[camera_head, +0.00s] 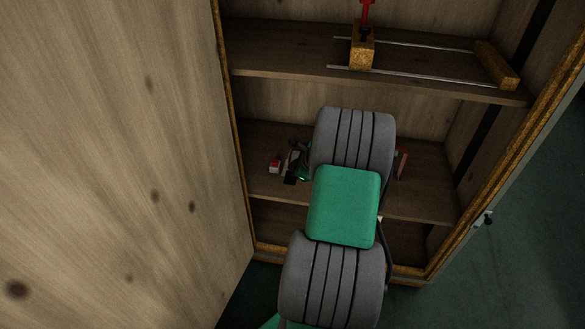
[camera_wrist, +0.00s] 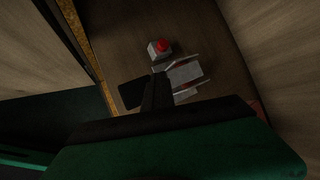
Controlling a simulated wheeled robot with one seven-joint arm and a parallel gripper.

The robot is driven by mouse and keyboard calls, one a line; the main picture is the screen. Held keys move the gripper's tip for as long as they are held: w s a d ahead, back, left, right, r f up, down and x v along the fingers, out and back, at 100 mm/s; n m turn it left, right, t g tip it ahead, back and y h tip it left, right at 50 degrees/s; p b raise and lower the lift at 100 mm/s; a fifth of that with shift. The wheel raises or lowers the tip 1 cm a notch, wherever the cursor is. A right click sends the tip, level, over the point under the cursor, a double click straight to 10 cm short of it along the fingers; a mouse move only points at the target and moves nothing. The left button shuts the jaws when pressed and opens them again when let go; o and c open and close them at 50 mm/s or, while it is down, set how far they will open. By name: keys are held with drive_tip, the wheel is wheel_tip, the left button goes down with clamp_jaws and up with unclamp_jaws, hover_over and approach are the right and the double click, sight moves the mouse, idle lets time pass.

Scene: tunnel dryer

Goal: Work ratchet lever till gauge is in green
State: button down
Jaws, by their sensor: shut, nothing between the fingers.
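My gripper (camera_wrist: 159,77) is shut and empty, seen from behind in the wrist view, with its tips at a pale grey and white bracket-like piece (camera_wrist: 184,74). I cannot tell whether they touch. In the head view my gripper (camera_head: 294,160) is over the middle shelf, partly hidden by my arm. A small pale box with a red dome (camera_wrist: 160,47) stands just beyond the tips; it also shows in the head view (camera_head: 274,166). I cannot make out which piece is the ratchet lever, and no gauge face or green zone is readable.
The wooden cabinet's middle shelf (camera_head: 262,182) lies under my gripper. The upper shelf (camera_head: 290,66) holds a wooden block (camera_head: 362,53) with a red handle on two rods. A red piece (camera_head: 402,163) stands right of my arm. A large wooden panel (camera_head: 110,150) closes off the left.

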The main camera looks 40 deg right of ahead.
drive_tip(key=shift+s+a+f+b, duration=0.1)
drive_tip(key=shift+a+f+b, duration=0.1)
drive_tip(key=shift+f, duration=0.45)
drive_tip(key=shift+s+a+f+b, duration=0.1)
drive_tip(key=shift+a+f, duration=0.05)
drive_tip(key=shift+f, duration=0.45)
idle(0.3)
drive_tip(key=shift+r+p, duration=2.05)
drive_tip(key=shift+r, duration=0.25)
drive_tip(key=shift+w+d+r, duration=0.1)
drive_tip(key=shift+d+r, duration=0.05)
drive_tip(key=shift+d, duration=0.05)
drive_tip(key=shift+r, duration=0.3)
drive_tip(key=r+p, duration=0.4)
drive_tip(key=shift+w+d+r, duration=0.15)
drive_tip(key=shift+d+r, duration=0.05)
drive_tip(key=shift+r, duration=0.1)
